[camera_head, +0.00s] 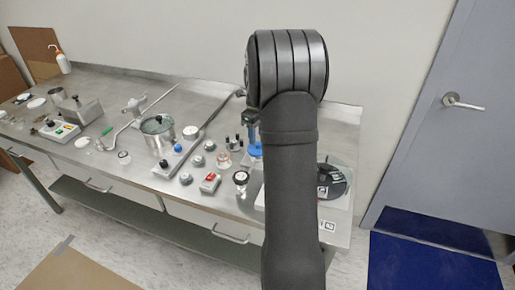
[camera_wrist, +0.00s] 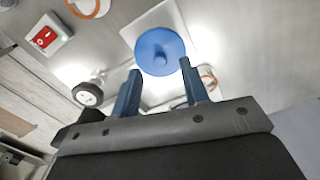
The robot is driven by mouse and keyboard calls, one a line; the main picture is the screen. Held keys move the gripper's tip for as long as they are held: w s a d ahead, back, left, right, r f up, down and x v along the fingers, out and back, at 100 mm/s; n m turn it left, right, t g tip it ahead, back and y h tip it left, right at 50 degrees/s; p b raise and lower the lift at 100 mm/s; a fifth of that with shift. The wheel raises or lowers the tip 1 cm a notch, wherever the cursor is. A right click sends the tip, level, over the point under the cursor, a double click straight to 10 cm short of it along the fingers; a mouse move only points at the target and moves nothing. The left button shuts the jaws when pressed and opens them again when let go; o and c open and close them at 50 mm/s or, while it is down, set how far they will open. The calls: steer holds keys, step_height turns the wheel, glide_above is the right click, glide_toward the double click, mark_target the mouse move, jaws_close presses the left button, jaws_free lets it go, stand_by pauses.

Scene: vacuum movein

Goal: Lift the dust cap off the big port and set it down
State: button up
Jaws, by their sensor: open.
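The blue dust cap (camera_wrist: 160,50) shows in the wrist view as a round disc with a small central knob, just beyond my fingertips. In the head view the cap (camera_head: 255,151) is a blue patch beside my arm, partly hidden by it. My gripper (camera_wrist: 160,67) is open, its two blue-grey fingers apart with nothing between them; the cap lies ahead of the gap, and I cannot tell the exact distance. The big port is not clearly visible; the cap seems to cover it. In the head view my arm hides most of the gripper.
A red-switch box (camera_head: 210,182) and a black-faced gauge (camera_head: 241,178) stand left of my arm on the steel bench (camera_head: 100,160). A glass-topped pot (camera_head: 158,132) and several small fittings lie farther left. A dark round item (camera_head: 335,180) is right of my arm.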

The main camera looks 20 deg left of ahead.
step_height(320, 180, down, 3)
steer(key=shift+f, duration=0.15)
steer(key=shift+c, duration=0.4)
jaws_close()
